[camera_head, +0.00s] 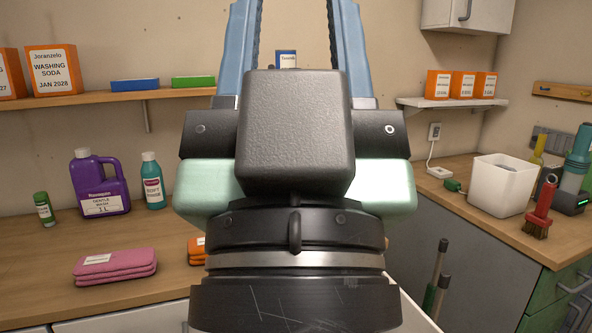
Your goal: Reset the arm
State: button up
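My gripper (296,20) fills the middle of the head view and points up, in front of the back wall. Its two blue fingers stand well apart with dark pads on their inner sides. The fingertips run out of the top of the picture. Only wall and part of a blue box show in the visible gap, so it looks open and empty there. My wrist hides the middle of the counter.
A wooden counter (35,267) holds a purple jug (98,185), a teal bottle (152,182), pink cloths (114,266), and at right a white bin (497,186) and a red brush (540,208). Shelves with orange boxes (53,71) line the wall. A cabinet (467,14) hangs upper right.

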notch_tip(320, 180, up, 18)
jog(key=p, duration=1.6)
